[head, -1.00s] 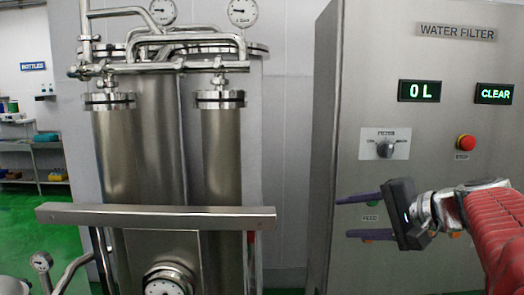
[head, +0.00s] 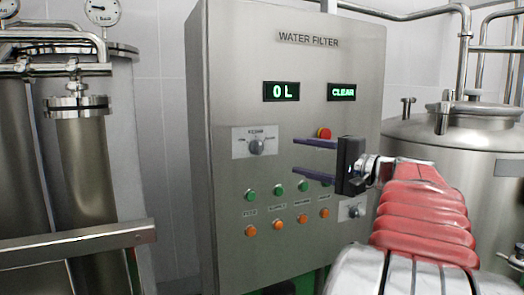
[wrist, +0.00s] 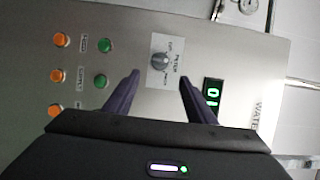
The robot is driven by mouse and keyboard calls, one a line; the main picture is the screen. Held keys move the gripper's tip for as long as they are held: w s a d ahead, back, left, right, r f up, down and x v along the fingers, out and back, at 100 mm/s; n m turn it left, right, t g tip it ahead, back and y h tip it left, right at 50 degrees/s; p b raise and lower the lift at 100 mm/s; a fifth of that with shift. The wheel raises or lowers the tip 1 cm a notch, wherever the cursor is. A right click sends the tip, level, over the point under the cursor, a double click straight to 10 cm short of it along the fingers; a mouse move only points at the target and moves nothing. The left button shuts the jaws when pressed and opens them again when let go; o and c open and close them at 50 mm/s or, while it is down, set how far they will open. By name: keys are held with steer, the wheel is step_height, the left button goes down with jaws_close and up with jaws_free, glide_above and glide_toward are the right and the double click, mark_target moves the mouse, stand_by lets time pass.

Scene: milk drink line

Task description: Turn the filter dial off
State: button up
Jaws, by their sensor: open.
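The filter dial (head: 256,147) is a dark grey knob on a pale plate, on the front of the water filter cabinet (head: 225,95). Its label is too small to read surely in the head view. In the wrist view the dial (wrist: 161,60) shows ahead, between and beyond the fingertips. My gripper (head: 294,156) is open and empty, its two purple fingers pointing left toward the panel, to the right of the dial in the head view. The gripper (wrist: 160,78) looks apart from the dial. Which way the dial points is hard to tell.
Green buttons (head: 277,188) and orange buttons (head: 277,224) line the panel below the dial. A red button (head: 323,133) sits behind the upper finger. A steel tank (head: 455,150) stands at right.

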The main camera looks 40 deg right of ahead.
mark_target(261, 149)
steer(key=w, duration=0.4)
steer(key=w+a, duration=0.1)
steer(key=w, duration=0.8)
steer(key=shift+w+a, duration=0.25)
steer(key=shift+w, duration=0.1)
steer(key=c, duration=1)
